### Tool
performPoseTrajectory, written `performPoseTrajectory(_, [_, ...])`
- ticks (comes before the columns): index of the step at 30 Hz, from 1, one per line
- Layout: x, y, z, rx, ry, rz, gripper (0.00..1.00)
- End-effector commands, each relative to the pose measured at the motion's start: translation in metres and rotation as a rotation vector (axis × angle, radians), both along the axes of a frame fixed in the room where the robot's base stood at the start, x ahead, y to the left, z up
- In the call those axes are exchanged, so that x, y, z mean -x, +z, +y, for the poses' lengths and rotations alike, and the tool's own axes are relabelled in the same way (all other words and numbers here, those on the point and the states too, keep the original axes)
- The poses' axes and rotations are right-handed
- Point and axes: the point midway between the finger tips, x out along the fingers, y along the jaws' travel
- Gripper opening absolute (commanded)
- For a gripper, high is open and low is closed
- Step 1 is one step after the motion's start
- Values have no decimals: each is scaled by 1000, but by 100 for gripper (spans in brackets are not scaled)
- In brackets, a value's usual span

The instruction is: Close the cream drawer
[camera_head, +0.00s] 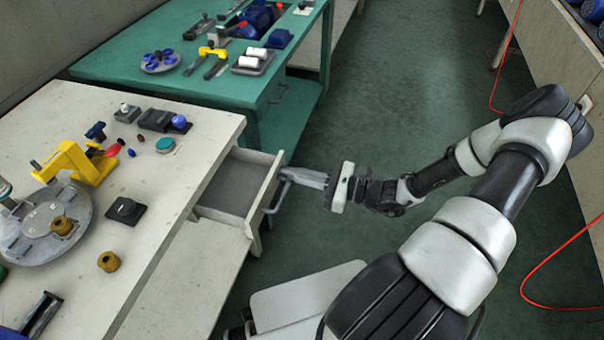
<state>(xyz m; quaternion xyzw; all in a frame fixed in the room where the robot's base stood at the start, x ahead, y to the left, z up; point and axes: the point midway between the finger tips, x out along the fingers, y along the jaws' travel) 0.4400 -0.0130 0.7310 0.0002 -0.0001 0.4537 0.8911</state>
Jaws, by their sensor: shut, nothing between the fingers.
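The cream drawer (226,189) is pulled out of the right side of the cream workbench (195,200). Its grey inside looks empty. A grey bar handle (280,190) is on its front panel. My gripper (284,172) is shut and empty, with its fingertips at the upper end of the handle. I cannot tell whether the fingers touch the handle or the drawer front. My arm reaches in from the right.
A green workbench (110,69) with tools stands behind. The cream bench top holds a yellow clamp (78,160), a round grey plate (42,222) and small parts. Red cables (548,262) lie at right. The green floor (415,60) is clear between benches.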

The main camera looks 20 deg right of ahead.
Motion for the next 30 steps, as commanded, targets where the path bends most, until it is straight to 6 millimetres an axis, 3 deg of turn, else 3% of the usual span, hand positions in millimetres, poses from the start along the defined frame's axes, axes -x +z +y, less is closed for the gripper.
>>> performPoseTrajectory(15, [-63, 2, 90, -2, 4, 0, 0])
performPoseTrajectory(21, [-77, 1, 108, 0, 3, 0, 0])
performPoseTrajectory(30, [-84, 1, 115, 0, 1, -1, 0])
